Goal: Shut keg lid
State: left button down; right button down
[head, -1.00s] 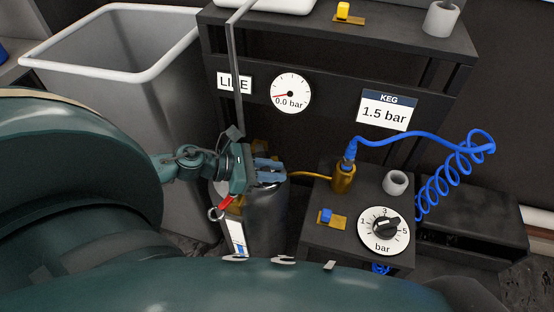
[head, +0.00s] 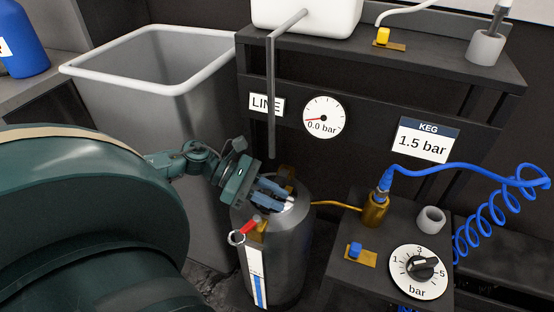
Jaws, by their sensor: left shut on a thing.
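The keg (head: 283,257) is a dark grey cylinder standing on the floor, with a white and blue level strip on its front. My left gripper (head: 274,194) is at the top of the keg, its blue-grey fingers shut on a part of the keg lid. The fingers hide most of the lid, so its exact tilt cannot be told. A red tab with a metal ring (head: 243,231) shows at the front of the keg top. My right gripper is not in view.
A grey bin (head: 165,75) stands behind my left arm. To the right, a dark stand carries a brass fitting (head: 375,208) with a blue coiled hose, a blue switch (head: 356,250) and a pressure dial (head: 419,271). A shelf with gauges (head: 324,118) stands behind the keg.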

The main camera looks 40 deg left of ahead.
pick_arm(q)
jog(key=shift+s+f, duration=0.1)
jog(key=shift+s, duration=0.05)
jog(key=c, duration=1.2)
grip_release()
jog(key=shift+c, duration=0.2)
jog(key=p+v, duration=0.2)
jog(key=v, duration=0.4)
jog(key=shift+s+a+r, duration=0.1)
jog(key=shift+r, duration=0.15)
jog(key=shift+s+a+r, duration=0.2)
jog(key=shift+s+a, duration=0.05)
jog(key=shift+a, duration=0.25)
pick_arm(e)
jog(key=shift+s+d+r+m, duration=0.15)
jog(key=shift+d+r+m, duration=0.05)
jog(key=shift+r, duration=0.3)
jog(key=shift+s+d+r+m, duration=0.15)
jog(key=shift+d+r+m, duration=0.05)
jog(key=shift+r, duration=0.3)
